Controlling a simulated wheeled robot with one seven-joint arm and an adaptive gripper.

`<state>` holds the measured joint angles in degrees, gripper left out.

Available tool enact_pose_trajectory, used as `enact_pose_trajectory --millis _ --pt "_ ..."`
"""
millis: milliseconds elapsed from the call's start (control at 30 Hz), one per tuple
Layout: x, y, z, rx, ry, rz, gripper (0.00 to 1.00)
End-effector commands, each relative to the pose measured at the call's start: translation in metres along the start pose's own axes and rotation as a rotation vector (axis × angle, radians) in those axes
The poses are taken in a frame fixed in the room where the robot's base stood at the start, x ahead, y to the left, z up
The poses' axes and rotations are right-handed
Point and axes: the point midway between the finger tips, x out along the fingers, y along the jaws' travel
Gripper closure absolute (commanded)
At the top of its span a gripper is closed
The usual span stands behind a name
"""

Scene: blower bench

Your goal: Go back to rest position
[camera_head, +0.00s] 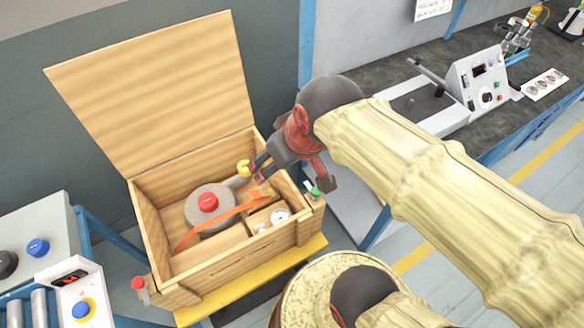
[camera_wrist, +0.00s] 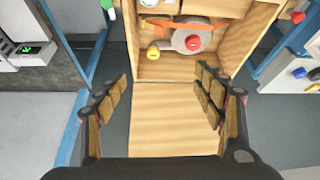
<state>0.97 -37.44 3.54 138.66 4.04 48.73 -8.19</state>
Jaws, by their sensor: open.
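My gripper (camera_head: 292,176) is open and empty at the end of my arm. In the head view it hangs over the right back corner of an open wooden crate (camera_head: 215,265). In the wrist view its two padded fingers (camera_wrist: 164,90) stand wide apart, with the crate's raised lid (camera_wrist: 175,120) between and beyond them. Inside the crate lies a grey blower (camera_head: 197,217) with a red cap (camera_head: 207,202) and a yellow end (camera_head: 243,167) on its outlet. An orange strap (camera_head: 232,212) runs across it. The blower also shows in the wrist view (camera_wrist: 180,45).
A round gauge (camera_head: 279,215) sits in a small crate compartment. The crate stands on a yellow-edged support (camera_head: 255,280). A dark bench (camera_head: 465,125) with a control box (camera_head: 482,82) is at right. A roller stand with buttons (camera_head: 75,280) is at lower left. The raised lid (camera_head: 155,85) stands behind.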

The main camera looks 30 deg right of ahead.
Motion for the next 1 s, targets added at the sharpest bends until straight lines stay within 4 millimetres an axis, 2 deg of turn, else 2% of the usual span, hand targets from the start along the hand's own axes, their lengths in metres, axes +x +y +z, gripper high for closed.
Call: enact_pose_trajectory --millis 100,267,1000 --pt "-0.015 0.003 0.021 0.047 0.019 0.03 0.32" --pt "-0.021 0.005 0.033 0.079 0.025 0.047 0.32" --pt "-0.021 0.005 0.033 0.081 0.025 0.047 0.32"
